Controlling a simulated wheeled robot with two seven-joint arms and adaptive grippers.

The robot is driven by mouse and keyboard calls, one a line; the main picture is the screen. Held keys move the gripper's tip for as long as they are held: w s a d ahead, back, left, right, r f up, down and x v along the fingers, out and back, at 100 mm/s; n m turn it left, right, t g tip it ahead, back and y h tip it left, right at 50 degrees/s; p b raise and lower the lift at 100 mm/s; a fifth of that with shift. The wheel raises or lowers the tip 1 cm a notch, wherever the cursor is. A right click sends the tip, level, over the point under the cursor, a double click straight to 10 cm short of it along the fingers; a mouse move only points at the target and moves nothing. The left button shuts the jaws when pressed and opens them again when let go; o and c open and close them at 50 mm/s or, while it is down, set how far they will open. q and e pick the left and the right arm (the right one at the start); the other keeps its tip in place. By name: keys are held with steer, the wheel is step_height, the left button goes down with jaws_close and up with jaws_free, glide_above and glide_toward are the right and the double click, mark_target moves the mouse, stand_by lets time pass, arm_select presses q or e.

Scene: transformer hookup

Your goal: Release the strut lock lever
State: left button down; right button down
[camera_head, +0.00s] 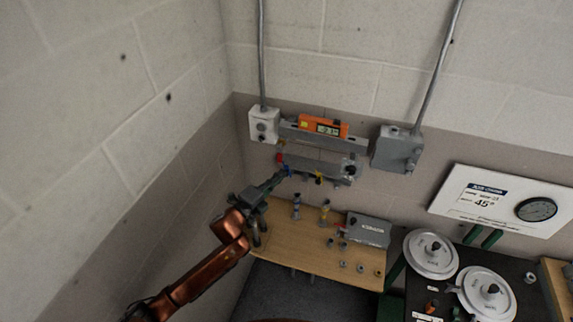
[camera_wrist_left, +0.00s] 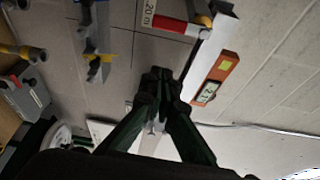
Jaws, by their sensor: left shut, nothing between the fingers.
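A red lever (camera_head: 280,158) sits at the left end of the lower grey strut (camera_head: 318,167) on the back wall. In the left wrist view a red handle (camera_wrist_left: 178,24) with a yellow end lies by a white bar, above and to the right of my fingers; it looks like the same lever. My right gripper is not in view.
An orange level (camera_head: 323,126) rests on the upper strut, between a white switch box (camera_head: 264,125) and a grey box (camera_head: 397,149). Below, a wooden bench (camera_head: 300,238) holds coloured connectors and a grey case (camera_head: 369,230). White discs (camera_head: 431,254) lie to the right.

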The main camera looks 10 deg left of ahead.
arm_select(q)
steer(key=v, duration=0.3)
steer(key=shift+d+p, duration=0.1)
steer(key=shift+p, duration=0.2)
steer(key=shift+f, duration=0.1)
